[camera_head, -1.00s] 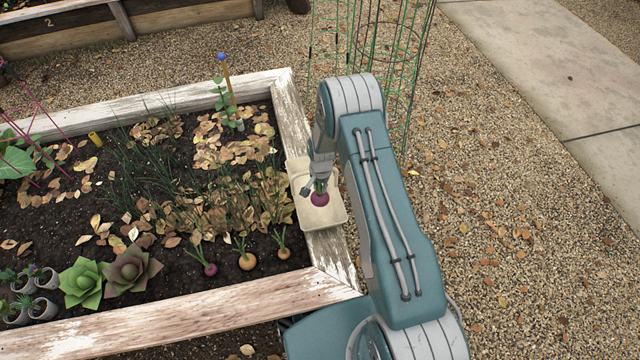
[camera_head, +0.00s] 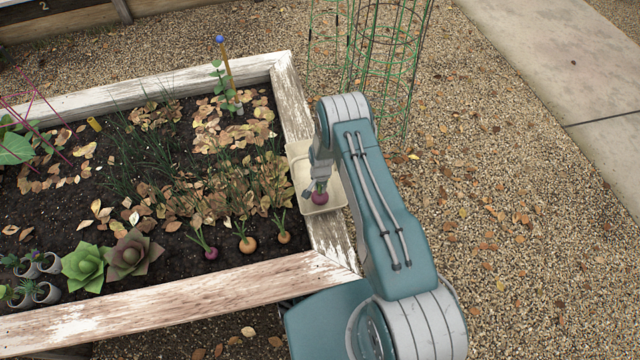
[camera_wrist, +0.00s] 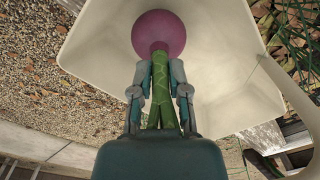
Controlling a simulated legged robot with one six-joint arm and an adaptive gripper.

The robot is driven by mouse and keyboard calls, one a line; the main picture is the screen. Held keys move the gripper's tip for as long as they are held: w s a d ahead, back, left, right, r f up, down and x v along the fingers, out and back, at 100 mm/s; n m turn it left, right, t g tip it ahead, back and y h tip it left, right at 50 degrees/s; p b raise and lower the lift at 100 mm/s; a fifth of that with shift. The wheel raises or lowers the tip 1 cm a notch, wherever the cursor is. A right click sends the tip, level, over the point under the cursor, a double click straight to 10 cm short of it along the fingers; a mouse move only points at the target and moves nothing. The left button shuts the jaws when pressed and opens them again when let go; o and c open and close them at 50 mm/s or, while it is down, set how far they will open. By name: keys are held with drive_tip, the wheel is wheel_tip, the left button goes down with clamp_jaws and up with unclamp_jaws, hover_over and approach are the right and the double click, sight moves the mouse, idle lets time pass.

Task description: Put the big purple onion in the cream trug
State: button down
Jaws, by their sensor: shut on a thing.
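The big purple onion (camera_head: 319,198) is in my gripper (camera_head: 319,183), at the cream trug (camera_head: 331,208) on the bed's right rim. In the wrist view my gripper (camera_wrist: 157,85) is shut on the green stalks, with the onion (camera_wrist: 159,33) beyond the fingertips. The trug's pale inside (camera_wrist: 222,75) surrounds the onion in that view. The onion is within the trug's outline; I cannot tell whether it touches the floor of the trug. A smaller purple onion (camera_head: 211,253) stands in the soil at the bed's front.
Two orange-brown onions (camera_head: 248,244) stand in the soil left of the trug. Green wire cages (camera_head: 385,60) rise behind it. The white wooden rim (camera_head: 296,110) borders the bed. Gravel (camera_head: 500,220) lies open to the right.

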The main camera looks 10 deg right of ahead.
drive_tip(key=c, duration=0.5)
unclamp_jaws()
drive_tip(key=shift+c, duration=0.2)
drive_tip(key=shift+r, duration=0.1)
drive_tip(key=shift+r, duration=5.95)
